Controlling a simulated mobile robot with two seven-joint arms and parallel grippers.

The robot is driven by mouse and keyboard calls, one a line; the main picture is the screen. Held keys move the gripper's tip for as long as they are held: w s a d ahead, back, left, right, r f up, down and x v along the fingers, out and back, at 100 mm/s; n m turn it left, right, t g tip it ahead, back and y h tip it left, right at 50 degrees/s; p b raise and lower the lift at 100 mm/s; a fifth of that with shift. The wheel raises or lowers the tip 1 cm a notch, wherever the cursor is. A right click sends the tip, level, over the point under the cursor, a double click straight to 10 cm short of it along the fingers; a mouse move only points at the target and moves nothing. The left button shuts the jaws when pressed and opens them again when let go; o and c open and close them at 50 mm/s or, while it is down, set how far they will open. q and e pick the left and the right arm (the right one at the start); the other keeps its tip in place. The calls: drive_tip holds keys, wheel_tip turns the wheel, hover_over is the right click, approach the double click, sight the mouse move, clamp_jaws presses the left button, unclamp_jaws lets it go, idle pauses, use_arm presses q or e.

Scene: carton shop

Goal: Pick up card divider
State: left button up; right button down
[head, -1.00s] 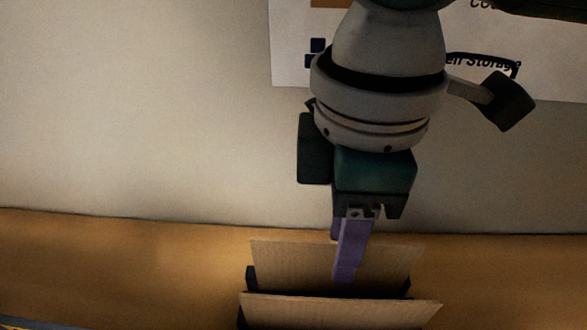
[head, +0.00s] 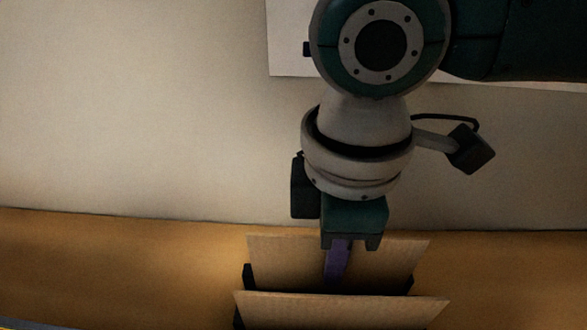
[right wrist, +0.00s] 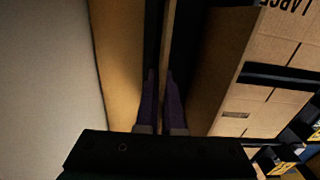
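Two upright brown card panels stand one behind the other: the back one (head: 395,262) and the front one (head: 300,308). My right gripper (head: 336,268) points down at the back panel, with one purple finger in front of it and the other hidden. In the right wrist view the two purple fingers of the right gripper (right wrist: 161,95) straddle the thin edge of a card divider (right wrist: 168,40). A narrow gap seems to show between the fingers and the card, so the gripper looks open. My left gripper is not in view.
Black supports (head: 248,277) hold the panels' ends. They stand on a wooden surface (head: 120,265) against a pale wall (head: 130,110). The surface to the left is clear. Cartons (right wrist: 275,50) show at right in the right wrist view.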

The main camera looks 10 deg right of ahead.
idle(0.7)
use_arm(q)
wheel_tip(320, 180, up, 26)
drive_tip(key=p, duration=2.6)
use_arm(e)
wheel_tip(320, 180, up, 37)
